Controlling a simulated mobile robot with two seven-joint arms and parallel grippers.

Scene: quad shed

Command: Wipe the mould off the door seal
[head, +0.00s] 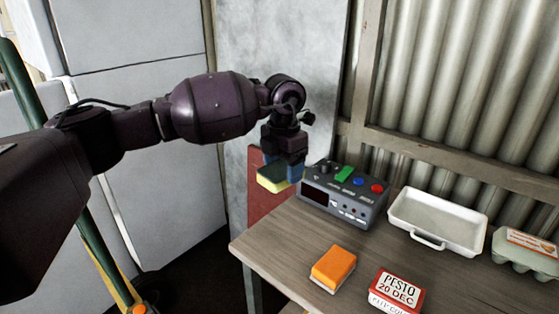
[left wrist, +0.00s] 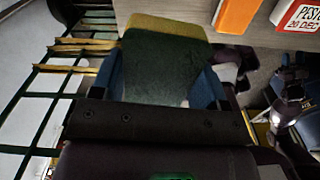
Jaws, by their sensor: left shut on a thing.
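My left gripper (head: 284,172) is shut on a sponge (head: 271,179) with a yellow body and a dark green face. It holds the sponge in the air near the table's left back corner, in front of a reddish panel. In the left wrist view the sponge (left wrist: 165,65) lies between the blue fingers of the left gripper (left wrist: 160,88), green face towards the camera. A large pale grey cabinet (head: 145,100) with door panels stands behind my left arm. I cannot make out a door seal or mould clearly.
The wooden table (head: 290,250) holds a grey control box (head: 343,196) beside the sponge, a white tray (head: 437,220), an egg carton (head: 527,248), an orange block (head: 332,267) and a pesto tub (head: 396,291). A corrugated wall (head: 460,80) stands behind. Green poles (head: 100,250) stand at left.

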